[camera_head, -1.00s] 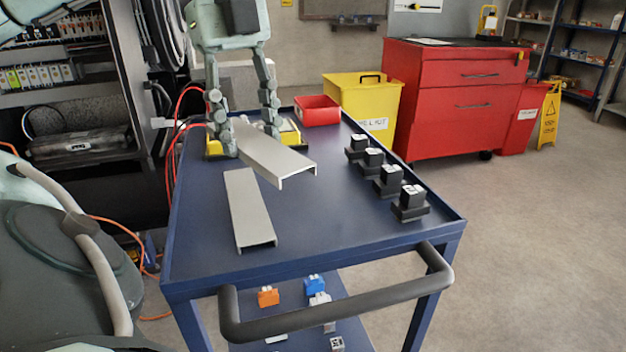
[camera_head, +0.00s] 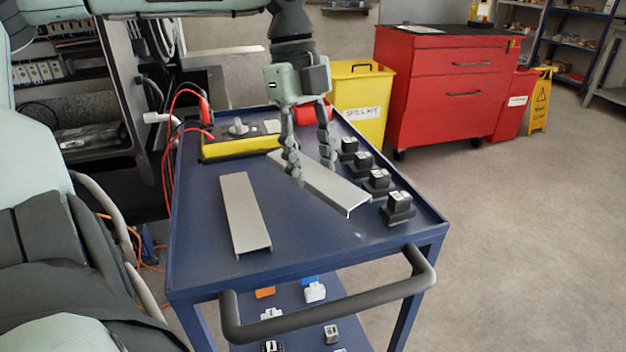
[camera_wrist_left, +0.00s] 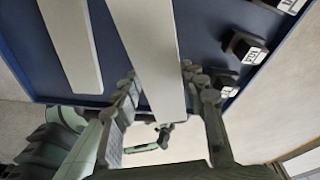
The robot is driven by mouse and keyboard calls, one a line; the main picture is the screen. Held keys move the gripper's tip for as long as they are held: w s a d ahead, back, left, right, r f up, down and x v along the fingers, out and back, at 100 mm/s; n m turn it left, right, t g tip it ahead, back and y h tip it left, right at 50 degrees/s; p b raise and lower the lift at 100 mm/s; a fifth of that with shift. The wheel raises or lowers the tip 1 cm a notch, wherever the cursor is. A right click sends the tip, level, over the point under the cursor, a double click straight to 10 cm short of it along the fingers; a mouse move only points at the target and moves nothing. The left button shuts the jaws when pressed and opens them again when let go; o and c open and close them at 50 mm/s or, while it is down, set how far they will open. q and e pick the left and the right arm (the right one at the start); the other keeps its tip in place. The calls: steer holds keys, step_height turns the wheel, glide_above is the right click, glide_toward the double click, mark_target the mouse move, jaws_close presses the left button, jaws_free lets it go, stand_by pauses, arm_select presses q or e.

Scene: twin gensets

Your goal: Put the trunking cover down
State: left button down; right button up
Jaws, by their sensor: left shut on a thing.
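My left gripper (camera_head: 311,172) is shut on a long grey trunking cover (camera_head: 338,190), its fingers on both sides of it. The held cover lies slantwise over the right half of the blue trolley top, low down; I cannot tell whether it touches the top. In the left wrist view the held cover (camera_wrist_left: 155,45) runs between the fingers. A second grey trunking cover (camera_head: 245,215) lies on the trolley top to its left, apart from it; it also shows in the left wrist view (camera_wrist_left: 72,45). My right gripper is not in view.
Several black blocks (camera_head: 377,181) stand in a row along the right edge of the blue trolley (camera_head: 300,245), close to the held cover. A yellow-and-black device (camera_head: 240,147) and a red bin (camera_head: 315,112) are at the back. The front right of the top is clear.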

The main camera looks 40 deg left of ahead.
mark_target(311, 169)
arm_select(q)
steer(key=shift+w+f, duration=0.15)
steer(key=shift+f, duration=0.15)
steer(key=shift+a+x, duration=0.2)
steer(key=shift+x, duration=0.7)
steer(key=shift+a+x, duration=0.2)
steer(key=shift+x, duration=0.65)
steer(key=shift+f, duration=0.15)
steer(key=shift+f, duration=0.1)
steer(key=c, duration=0.9)
jaws_free()
steer(key=shift+o, duration=0.2)
steer(key=v, duration=1.2)
steer(key=shift+r, duration=0.2)
